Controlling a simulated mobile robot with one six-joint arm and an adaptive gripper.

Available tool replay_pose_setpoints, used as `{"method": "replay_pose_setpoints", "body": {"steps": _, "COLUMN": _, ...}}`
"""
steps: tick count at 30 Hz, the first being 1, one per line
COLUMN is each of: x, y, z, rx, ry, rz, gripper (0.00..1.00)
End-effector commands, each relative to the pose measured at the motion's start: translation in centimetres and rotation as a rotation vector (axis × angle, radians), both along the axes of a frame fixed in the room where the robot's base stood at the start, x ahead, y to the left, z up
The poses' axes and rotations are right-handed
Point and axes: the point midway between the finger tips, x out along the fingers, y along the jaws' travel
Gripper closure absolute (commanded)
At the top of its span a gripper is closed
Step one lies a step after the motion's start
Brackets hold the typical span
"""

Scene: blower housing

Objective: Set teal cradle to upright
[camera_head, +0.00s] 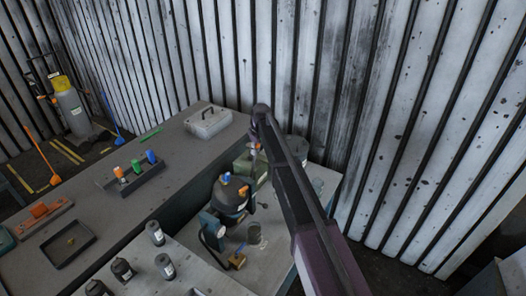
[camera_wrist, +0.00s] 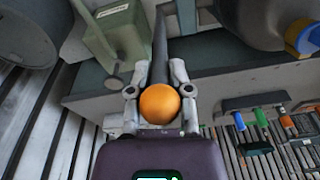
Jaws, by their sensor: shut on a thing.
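The teal cradle (camera_head: 211,228) stands on the grey bench and holds a dark rounded housing (camera_head: 229,194). The housing's tilt is hard to judge from here. In the wrist view, my gripper (camera_wrist: 159,92) is shut on an orange ball knob (camera_wrist: 159,104), with one finger on each side. A dark rod (camera_wrist: 160,45) runs away behind the knob. In the head view, my gripper (camera_head: 257,148) is beyond the housing, near the wall, and my arm partly hides that area. The knob cannot be made out clearly there. Part of the housing (camera_wrist: 248,18) shows at the wrist view's upper right.
A green box (camera_head: 259,166) stands close behind the housing; it also shows in the wrist view (camera_wrist: 120,32). Dark canisters (camera_head: 122,268) stand at the front. A tray (camera_head: 149,174) with coloured-handled items lies left. The ribbed metal wall (camera_head: 310,70) is close behind my arm.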

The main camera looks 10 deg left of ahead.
Motion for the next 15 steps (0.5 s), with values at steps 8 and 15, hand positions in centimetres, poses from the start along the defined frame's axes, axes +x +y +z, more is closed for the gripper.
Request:
{"method": "replay_pose_setpoints", "body": {"steps": 8, "x": 1.9, "y": 3.4, "z": 0.3, "rx": -0.132, "ry": 0.065, "rz": -0.001, "gripper": 1.0}}
{"method": "replay_pose_setpoints", "body": {"steps": 15, "x": 2.4, "y": 4.5, "z": 0.2, "rx": -0.131, "ry": 0.065, "rz": -0.002, "gripper": 1.0}}
